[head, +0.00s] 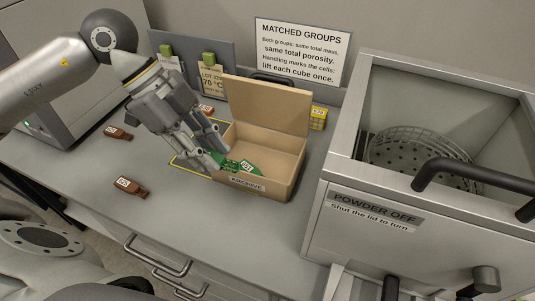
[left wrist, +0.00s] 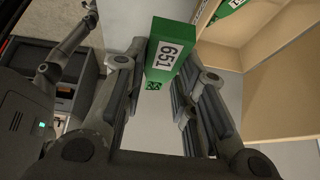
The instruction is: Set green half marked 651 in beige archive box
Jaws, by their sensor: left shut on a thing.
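My left gripper (head: 217,160) is shut on the green half marked 651 (left wrist: 168,52), which sits between its fingers in the left wrist view. In the head view a green patterned part (head: 229,162) shows at the fingertips, by the left wall of the beige archive box (head: 262,185). The box is open, with its lid raised at the back. Another green piece with a white label (left wrist: 228,8) shows inside the box in the left wrist view. The fingers hide part of the held half in the head view. My right gripper is out of view.
A yellow-edged area (head: 181,166) lies left of the box. Brown tagged pieces (head: 118,133) (head: 130,187) lie on the grey counter, which is clear at its front. A metal cabinet with a basket (head: 420,150) stands at the right.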

